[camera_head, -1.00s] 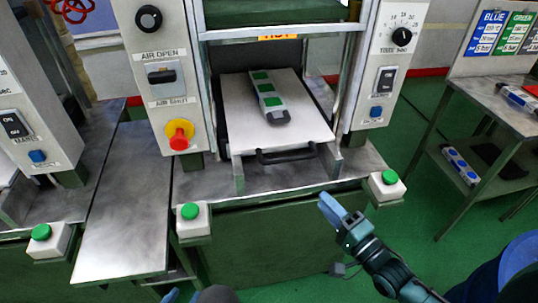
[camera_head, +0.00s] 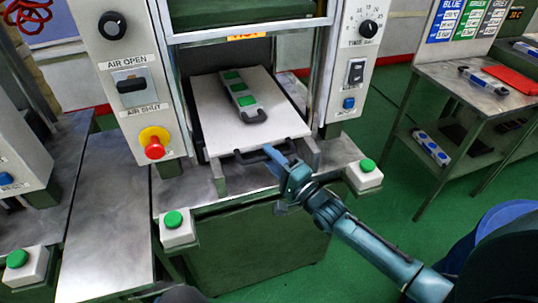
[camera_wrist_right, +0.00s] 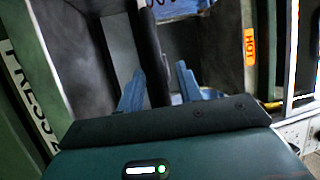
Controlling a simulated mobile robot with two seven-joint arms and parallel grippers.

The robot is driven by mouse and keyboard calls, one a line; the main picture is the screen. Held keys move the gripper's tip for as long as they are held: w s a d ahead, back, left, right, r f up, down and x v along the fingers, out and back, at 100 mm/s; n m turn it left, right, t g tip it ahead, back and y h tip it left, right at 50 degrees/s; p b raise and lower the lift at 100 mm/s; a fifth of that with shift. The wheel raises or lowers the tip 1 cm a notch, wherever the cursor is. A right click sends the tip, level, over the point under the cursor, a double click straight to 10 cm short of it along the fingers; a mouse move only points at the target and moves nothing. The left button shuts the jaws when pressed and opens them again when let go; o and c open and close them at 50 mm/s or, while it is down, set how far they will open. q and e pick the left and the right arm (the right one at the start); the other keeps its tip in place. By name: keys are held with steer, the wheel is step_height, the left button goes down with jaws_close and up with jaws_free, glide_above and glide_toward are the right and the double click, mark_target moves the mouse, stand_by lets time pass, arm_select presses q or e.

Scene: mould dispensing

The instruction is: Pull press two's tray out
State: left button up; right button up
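Press two's tray (camera_head: 218,125) is a pale flat plate lying between the press posts, its front part over the metal bench. A black bar handle (camera_head: 250,157) runs along its front edge. A grey mould with green patches (camera_head: 241,98) lies on the tray. My right gripper (camera_head: 277,158) is at the right part of the handle. In the right wrist view, its two blue fingers (camera_wrist_right: 160,88) stand apart, with a dark bar, apparently the handle (camera_wrist_right: 150,50), between them. I cannot tell whether they touch it. My left gripper is not in view.
Green buttons on white boxes flank the bench front, left (camera_head: 174,220) and right (camera_head: 367,167). A side table (camera_head: 450,85) at the right holds a mould and a red sheet. Green floor lies clear before it.

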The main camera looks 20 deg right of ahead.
steer(key=shift+w+a+r, duration=0.1)
steer(key=shift+w+a, duration=0.2)
steer(key=shift+w, duration=0.2)
jaws_close()
stand_by(0.3)
